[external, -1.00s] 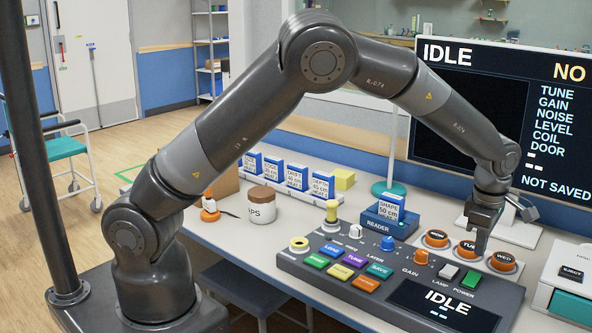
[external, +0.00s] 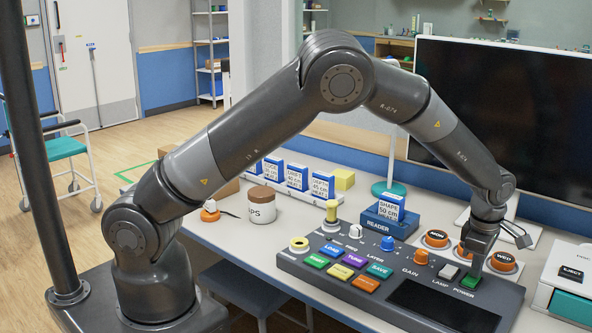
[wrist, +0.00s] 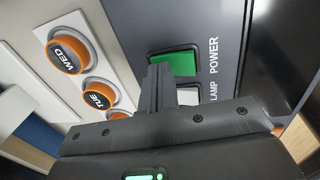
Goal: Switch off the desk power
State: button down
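The green POWER switch (external: 470,284) sits at the right end of the desk console (external: 330,272). My gripper (external: 473,276) is down at it, its fingertips touching or just over the switch. In the wrist view the green switch (wrist: 174,64) lies just beyond my fingers (wrist: 160,88), which look pressed together with nothing between them. The white LAMP switch (wrist: 188,96) is beside it, partly hidden by the fingers. The console display (external: 445,305) is dark. The large monitor (external: 480,100) is dark too.
Orange buttons marked MON (external: 436,239), TUE and WED (external: 502,261) stand close behind my gripper. An orange GAIN knob (external: 420,257) and several coloured keys lie to the left. A box with an EJECT button (external: 571,273) is at the right edge.

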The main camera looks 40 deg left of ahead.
aim_at(470, 282)
jog(key=shift+s+f, duration=0.1)
jog(key=shift+s, duration=0.1)
jog(key=shift+s+r, duration=0.2)
jog(key=shift+s, duration=0.45)
notch_tip(470, 282, up, 14)
jog(key=s, duration=0.1)
jog(key=shift+s, duration=0.35)
jog(key=shift+w+a, duration=0.2)
jog(key=shift+w, duration=0.5)
jog(key=shift+f, duration=0.1)
jog(key=f, duration=0.4)
jog(key=w+f, duration=0.1)
jog(key=f, duration=0.8)
jog(key=shift+w+f, duration=0.35)
jog(key=shift+f, duration=0.05)
